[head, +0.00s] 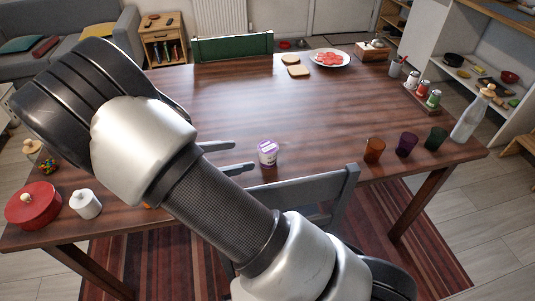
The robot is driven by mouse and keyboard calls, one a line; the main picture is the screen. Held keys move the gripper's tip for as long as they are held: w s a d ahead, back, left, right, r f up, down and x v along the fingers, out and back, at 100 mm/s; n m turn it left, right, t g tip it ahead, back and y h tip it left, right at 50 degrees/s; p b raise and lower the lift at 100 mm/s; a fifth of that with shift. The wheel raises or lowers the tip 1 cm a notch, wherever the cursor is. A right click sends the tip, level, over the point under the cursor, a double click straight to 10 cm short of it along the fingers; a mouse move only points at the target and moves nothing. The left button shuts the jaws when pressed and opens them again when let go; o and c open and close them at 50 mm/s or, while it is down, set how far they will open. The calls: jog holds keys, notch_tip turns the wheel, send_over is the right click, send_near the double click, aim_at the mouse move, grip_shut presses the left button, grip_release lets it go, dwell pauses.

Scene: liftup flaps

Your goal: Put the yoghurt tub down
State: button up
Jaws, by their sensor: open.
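The yoghurt tub (267,153), white with a purple label and lid, stands upright on the dark wooden table (290,110), close to its front edge. My gripper (244,155) is open, with its two grey fingers pointing right. The tub is just beyond the fingertips, and nothing shows between them. I cannot tell whether a fingertip touches the tub. My arm hides the rest of the gripper and part of the table's left side.
Orange (374,150), purple (406,144) and green (435,138) cups stand to the right. A chair (310,200) is at the front edge. The table's middle is clear.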

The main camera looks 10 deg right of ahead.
jog(key=b+x, duration=0.1)
jog(key=x, duration=0.9)
jog(key=shift+d+b, duration=0.1)
jog(key=shift+b, duration=0.3)
jog(key=shift+b+x, duration=0.75)
jog(key=shift+x, duration=1.9)
jog(key=shift+s+d+r, duration=0.1)
jog(key=shift+s+r, duration=0.05)
jog(key=shift+r, duration=0.05)
jog(key=c, duration=1.3)
notch_tip(320, 180, up, 12)
jog(key=p, duration=0.6)
jog(key=shift+c, duration=0.2)
notch_tip(320, 180, up, 9)
jog(key=n+t+y+p, duration=0.2)
jog(key=n+t+p, duration=0.1)
jog(key=p, duration=1.2)
send_over(263, 152)
jog(key=s+d, duration=0.2)
jog(key=shift+s+a+r+t+p, duration=0.15)
jog(key=shift+s+a+t+p, duration=0.15)
jog(key=shift+p, duration=0.7)
